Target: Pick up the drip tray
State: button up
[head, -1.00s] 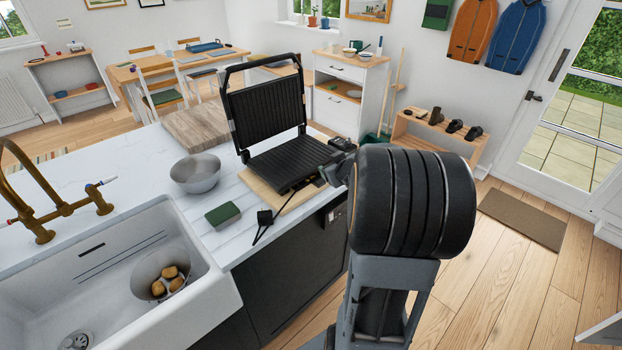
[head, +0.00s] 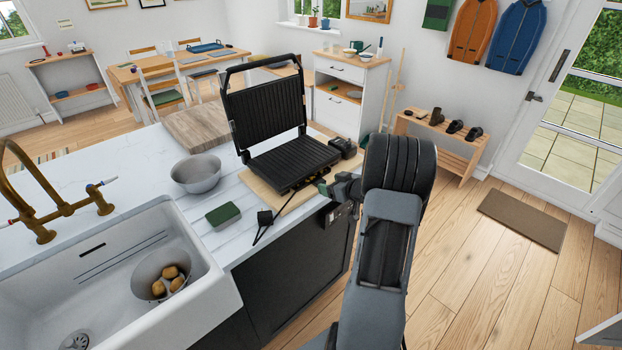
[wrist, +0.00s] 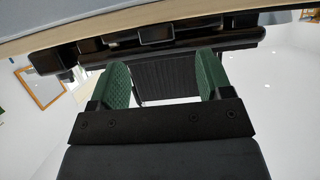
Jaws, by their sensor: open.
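The contact grill (head: 290,160) stands on a wooden board (head: 262,192) with its ribbed lid raised. My gripper (head: 326,188) is at the grill's front right corner, by the counter edge. In the wrist view my gripper (wrist: 163,82) has its green-padded fingers spread, with nothing clearly held between them. The ribbed lid (wrist: 168,78) shows beyond the gap. Dark parts at the grill's base lie close ahead of the fingertips. A black box-like part (wrist: 157,34) there may be the drip tray; I cannot tell for sure. My arm and gripper hide part of this area in the head view.
A black object (head: 343,147) sits just right of the grill. The sink (head: 130,270) is at the front left.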

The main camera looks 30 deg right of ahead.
aim_at(322, 182)
jog(key=p+x, duration=0.1)
jog(key=x, duration=0.4)
jog(key=shift+w+f, duration=0.1)
jog(key=shift+f, duration=0.05)
jog(key=shift+a+f, duration=0.1)
jog(key=shift+a, duration=0.05)
jog(key=c, duration=1)
